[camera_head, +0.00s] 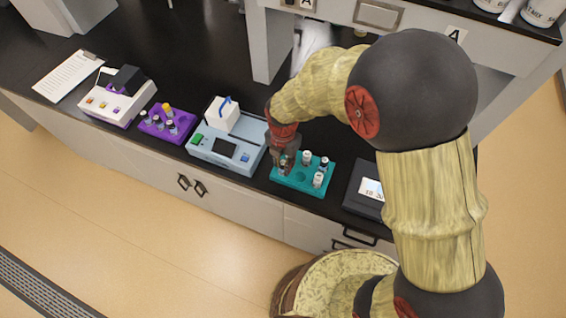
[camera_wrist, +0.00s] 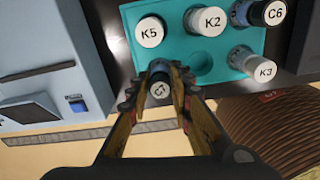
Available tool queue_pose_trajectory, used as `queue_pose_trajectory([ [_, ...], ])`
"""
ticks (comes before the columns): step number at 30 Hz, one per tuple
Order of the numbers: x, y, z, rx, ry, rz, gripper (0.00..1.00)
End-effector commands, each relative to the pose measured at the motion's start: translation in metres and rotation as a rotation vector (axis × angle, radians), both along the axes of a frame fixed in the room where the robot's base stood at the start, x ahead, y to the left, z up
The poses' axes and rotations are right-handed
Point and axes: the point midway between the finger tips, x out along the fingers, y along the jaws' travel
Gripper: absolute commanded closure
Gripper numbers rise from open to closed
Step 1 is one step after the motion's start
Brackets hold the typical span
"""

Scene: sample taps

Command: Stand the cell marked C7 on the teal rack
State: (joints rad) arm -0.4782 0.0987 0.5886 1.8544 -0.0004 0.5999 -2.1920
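My gripper (camera_head: 285,165) is over the left end of the teal rack (camera_head: 295,187). In the wrist view its fingers (camera_wrist: 160,92) are closed around the sides of the cell marked C7 (camera_wrist: 159,90), which has a dark cap with a light label. C7 is upright at the rack's front left corner; I cannot tell if its base is seated or just above. The teal rack (camera_wrist: 172,62) also holds K5 (camera_wrist: 149,31), K2 (camera_wrist: 209,20), C6 (camera_wrist: 273,13) and K3 (camera_wrist: 264,69). An empty hole (camera_wrist: 201,65) lies between C7 and K3.
Left of the rack stands a pale blue instrument (camera_head: 228,150), then a purple rack (camera_head: 160,124) with several cells and a white device (camera_head: 118,96). A dark device with a display (camera_head: 366,187) is close on the right. The counter's front edge runs just before the rack.

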Motion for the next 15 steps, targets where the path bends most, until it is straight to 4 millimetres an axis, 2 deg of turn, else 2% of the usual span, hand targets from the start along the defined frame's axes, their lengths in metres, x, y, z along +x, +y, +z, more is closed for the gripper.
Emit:
queue_pose_trajectory([
  [10, 0.0, 0.0, 0.0001, 0.0, 0.0, 0.0, 0.59],
  [15, 0.0, 0.0, 0.0001, 0.0, 0.0, 0.0, 0.58],
])
